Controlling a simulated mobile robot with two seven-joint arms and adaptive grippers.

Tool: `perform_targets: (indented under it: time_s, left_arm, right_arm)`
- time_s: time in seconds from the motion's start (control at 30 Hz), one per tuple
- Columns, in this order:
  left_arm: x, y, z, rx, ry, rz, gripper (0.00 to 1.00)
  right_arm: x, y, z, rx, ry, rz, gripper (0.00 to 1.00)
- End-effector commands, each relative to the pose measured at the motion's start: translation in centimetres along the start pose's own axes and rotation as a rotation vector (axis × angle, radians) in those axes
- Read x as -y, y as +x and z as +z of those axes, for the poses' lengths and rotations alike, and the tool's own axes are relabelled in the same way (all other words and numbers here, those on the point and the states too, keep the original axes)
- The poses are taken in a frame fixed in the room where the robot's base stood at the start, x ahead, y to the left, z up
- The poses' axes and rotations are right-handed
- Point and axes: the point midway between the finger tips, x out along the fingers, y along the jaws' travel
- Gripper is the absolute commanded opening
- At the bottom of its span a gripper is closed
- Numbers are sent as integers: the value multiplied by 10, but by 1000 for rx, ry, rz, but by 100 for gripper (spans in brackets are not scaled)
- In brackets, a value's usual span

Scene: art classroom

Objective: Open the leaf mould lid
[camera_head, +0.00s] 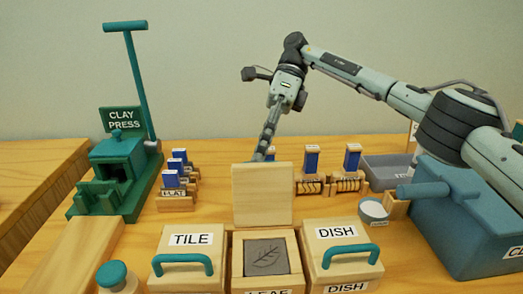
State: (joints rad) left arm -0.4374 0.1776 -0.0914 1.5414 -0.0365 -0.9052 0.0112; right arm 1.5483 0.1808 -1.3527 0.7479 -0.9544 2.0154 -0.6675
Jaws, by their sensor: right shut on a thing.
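The leaf mould (236,262) is a wooden box at the front middle, between the TILE and DISH moulds. Its lid (262,195) stands upright at the back edge, and a grey slab with a leaf relief (267,257) shows inside. My right gripper (263,152) reaches down behind the top of the lid. Its fingertips and the lid's handle are hidden by the lid; the gripper is shut on the lid from behind. My left gripper is not in view.
The TILE mould (187,238) and DISH mould (339,234) are shut, with teal handles, close on either side. A teal clay press (118,160) stands at left. Blue-handled stamps (311,160) stand behind the lid. A blue bin (470,235) and grey tray (385,166) are at right.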

Motion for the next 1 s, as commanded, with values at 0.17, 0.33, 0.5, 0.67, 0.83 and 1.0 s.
perform_targets:
  time_s: [0.17,0.33,0.5,0.67,0.83,1.0]
  left_arm:
    - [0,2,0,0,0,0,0]
    - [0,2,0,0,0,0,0]
    - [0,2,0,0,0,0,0]
    - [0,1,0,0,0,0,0]
    - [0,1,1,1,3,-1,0]
    - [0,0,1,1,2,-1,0]
  right_arm:
    - [9,9,-4,-11,14,-2,0]
    - [9,9,-4,-9,15,-4,20]
    - [8,7,-4,-7,14,-4,31]
    - [7,6,-3,-5,13,-4,31]
    - [5,4,-2,-4,11,-4,31]
    - [-6,-8,2,-7,11,-8,31]
